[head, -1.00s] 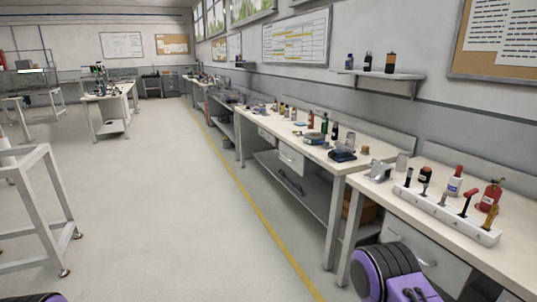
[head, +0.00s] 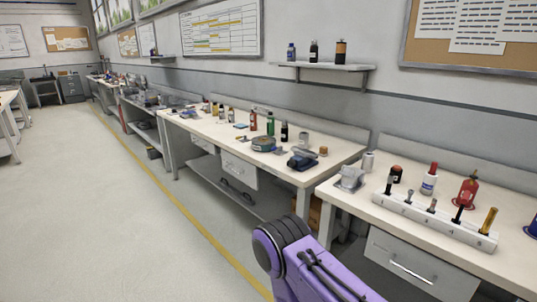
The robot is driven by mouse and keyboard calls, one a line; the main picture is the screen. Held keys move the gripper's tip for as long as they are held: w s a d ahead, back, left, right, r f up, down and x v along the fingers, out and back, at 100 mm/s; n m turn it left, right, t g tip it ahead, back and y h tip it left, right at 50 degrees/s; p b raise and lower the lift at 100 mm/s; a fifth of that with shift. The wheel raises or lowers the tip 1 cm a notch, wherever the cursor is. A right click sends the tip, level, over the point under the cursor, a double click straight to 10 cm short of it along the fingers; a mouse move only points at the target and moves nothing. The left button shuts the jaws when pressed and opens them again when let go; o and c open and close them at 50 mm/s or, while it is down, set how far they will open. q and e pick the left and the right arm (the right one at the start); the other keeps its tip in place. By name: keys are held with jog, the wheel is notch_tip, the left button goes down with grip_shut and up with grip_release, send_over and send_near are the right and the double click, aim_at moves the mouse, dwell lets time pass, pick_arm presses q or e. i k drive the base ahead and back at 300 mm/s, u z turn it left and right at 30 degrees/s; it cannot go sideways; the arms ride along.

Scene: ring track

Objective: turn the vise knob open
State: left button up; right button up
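A small grey metal device (head: 350,178) sits at the left end of the near bench and may be the vise. A dark blue device (head: 301,160) and a teal round-topped device (head: 263,144) stand on the bench beyond. At this size I cannot make out a vise knob on any of them. My purple and black arm (head: 325,277) rises from the bottom edge, in front of the near bench. Neither of my grippers shows in the head view.
A white rack (head: 410,211) with several upright tools lies on the near bench (head: 340,199). A shelf (head: 325,66) hangs above. The floor (head: 95,210) to the left is clear.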

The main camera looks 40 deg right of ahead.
aim_at(291, 163)
jog(key=i, duration=1.8)
jog(key=z, duration=3.25)
